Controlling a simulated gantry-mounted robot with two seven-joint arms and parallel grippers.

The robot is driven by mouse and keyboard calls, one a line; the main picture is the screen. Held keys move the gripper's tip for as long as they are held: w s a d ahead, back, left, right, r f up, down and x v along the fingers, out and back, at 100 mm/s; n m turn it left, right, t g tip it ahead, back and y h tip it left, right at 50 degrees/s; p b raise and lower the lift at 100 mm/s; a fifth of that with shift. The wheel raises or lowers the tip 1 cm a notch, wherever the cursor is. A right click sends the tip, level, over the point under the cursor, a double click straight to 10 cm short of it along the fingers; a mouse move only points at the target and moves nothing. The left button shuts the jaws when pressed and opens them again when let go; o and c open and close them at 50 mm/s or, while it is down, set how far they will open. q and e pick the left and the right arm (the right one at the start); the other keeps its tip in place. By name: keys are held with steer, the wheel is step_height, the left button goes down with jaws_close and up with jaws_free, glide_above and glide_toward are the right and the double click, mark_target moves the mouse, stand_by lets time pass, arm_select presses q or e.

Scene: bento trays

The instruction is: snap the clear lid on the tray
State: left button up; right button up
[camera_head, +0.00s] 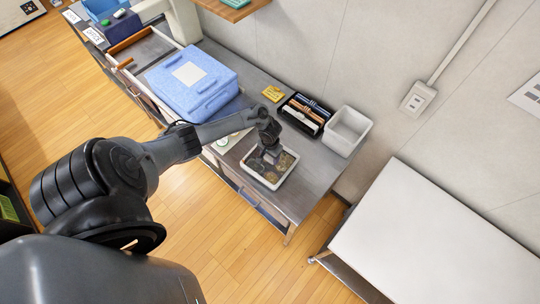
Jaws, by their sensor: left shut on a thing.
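A white-rimmed tray (257,179) with brownish food in its compartments sits near the front edge of the grey counter. My left gripper (268,158) reaches in from the left and points down over the middle of the tray. It is shut on what appears to be the clear lid, whose outline is too faint and small to make out. I cannot tell whether the lid touches the tray rim. The gripper and wrist hide the back part of the tray. My right gripper is not in view.
A large blue box (216,97) stands left of the tray on the counter (310,180). Behind the tray are a yellow packet (272,93), a black bin (322,107) with utensils and an empty white bin (343,145). A white table (440,240) stands at right.

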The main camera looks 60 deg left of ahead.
arm_select(q)
steer(key=shift+p, duration=0.3)
stand_by(0.4)
steer(key=shift+f, duration=0.1)
steer(key=o, duration=1.1)
steer(key=shift+o, duration=0.4)
steer(key=shift+o, duration=0.8)
